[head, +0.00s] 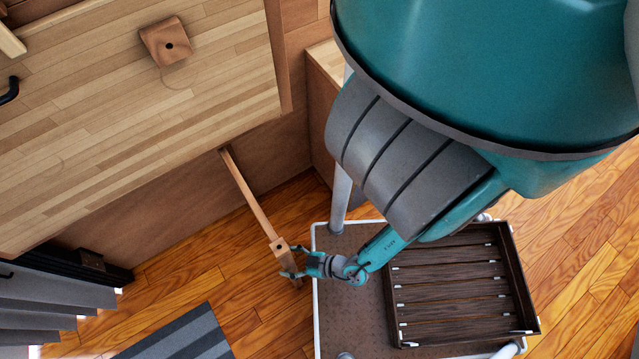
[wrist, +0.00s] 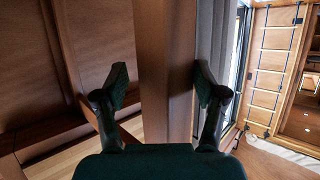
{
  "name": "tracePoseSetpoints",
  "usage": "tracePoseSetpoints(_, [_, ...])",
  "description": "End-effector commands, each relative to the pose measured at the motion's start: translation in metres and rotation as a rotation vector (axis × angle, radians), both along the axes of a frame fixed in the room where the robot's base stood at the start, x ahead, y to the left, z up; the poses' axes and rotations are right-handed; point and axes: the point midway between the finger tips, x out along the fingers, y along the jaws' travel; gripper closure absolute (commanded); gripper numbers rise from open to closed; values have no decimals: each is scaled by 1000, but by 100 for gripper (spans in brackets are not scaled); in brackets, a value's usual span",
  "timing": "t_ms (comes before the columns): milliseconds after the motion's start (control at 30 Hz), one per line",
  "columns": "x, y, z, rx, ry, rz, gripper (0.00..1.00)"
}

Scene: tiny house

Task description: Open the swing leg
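The swing leg (head: 250,192) is a wooden bar that reaches out from the wall under the light wooden tabletop (head: 120,110). It ends in an upright post at its outer end. My gripper (head: 290,262) is at this post, coming from the right. In the wrist view the post (wrist: 165,40) stands upright between the two fingers of my gripper (wrist: 161,78). The fingers are spread, one on each side, with a visible gap at the left finger. Whether the right finger touches the post is unclear.
A white-framed cart (head: 345,300) with a dark slatted tray (head: 460,285) stands to the right. A grey striped rug (head: 180,337) lies at the bottom. A wooden block (head: 165,42) sits on the tabletop. Wooden floor (head: 265,320) shows between rug and cart.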

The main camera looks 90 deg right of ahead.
Motion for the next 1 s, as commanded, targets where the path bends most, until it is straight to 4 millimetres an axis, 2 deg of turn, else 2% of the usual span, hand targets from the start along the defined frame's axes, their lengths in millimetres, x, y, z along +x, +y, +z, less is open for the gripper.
tracePoseSetpoints(733, [-22, 4, 8, -2, 5, -8, 33])
tracePoseSetpoints(1000, [-41, 9, 16, -2, 4, -7, 33])
